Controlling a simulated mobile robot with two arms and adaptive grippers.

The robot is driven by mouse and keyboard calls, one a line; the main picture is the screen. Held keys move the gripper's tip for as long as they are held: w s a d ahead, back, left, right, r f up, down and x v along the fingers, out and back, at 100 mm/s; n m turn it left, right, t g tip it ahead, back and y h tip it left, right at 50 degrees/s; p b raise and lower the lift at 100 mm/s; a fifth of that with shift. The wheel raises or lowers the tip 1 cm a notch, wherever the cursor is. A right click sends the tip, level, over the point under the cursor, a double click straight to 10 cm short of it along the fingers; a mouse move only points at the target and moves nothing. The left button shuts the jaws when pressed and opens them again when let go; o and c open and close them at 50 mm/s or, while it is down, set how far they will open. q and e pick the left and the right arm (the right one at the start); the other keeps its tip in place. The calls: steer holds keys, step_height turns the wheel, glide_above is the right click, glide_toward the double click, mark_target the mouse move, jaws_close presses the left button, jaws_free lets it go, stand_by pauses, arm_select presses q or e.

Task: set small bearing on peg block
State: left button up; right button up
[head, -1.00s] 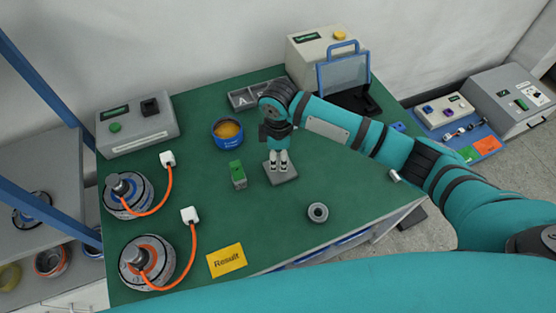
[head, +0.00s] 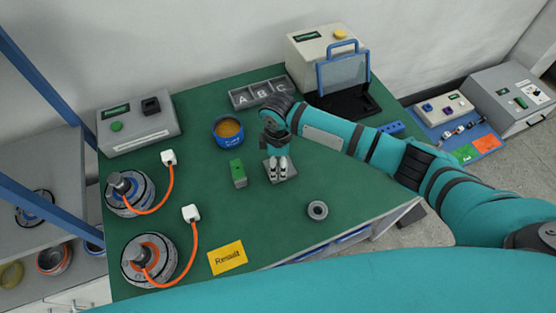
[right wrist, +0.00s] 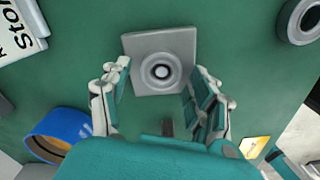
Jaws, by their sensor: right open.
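The peg block is a grey square plate (right wrist: 135,46) in the right wrist view, with concentric round rings at its middle. A small grey ring, apparently the small bearing (right wrist: 161,72), sits around the pale peg centre; I cannot clearly tell it from the block's own boss. My right gripper (right wrist: 162,73) is open, its fingers apart at either side of the block with nothing between the pads. In the head view the peg block (head: 292,174) lies partly hidden under the right gripper (head: 279,171). My left gripper is not in view.
A larger grey ring (head: 317,210) lies right of the block. A green block (head: 237,173) and a blue bowl (head: 228,131) stand to the left. The A B C tray (head: 240,97) is behind.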

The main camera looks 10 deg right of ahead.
step_height(320, 180, up, 12)
steer(key=b, duration=0.1)
steer(key=shift+r, duration=0.15)
stand_by(0.3)
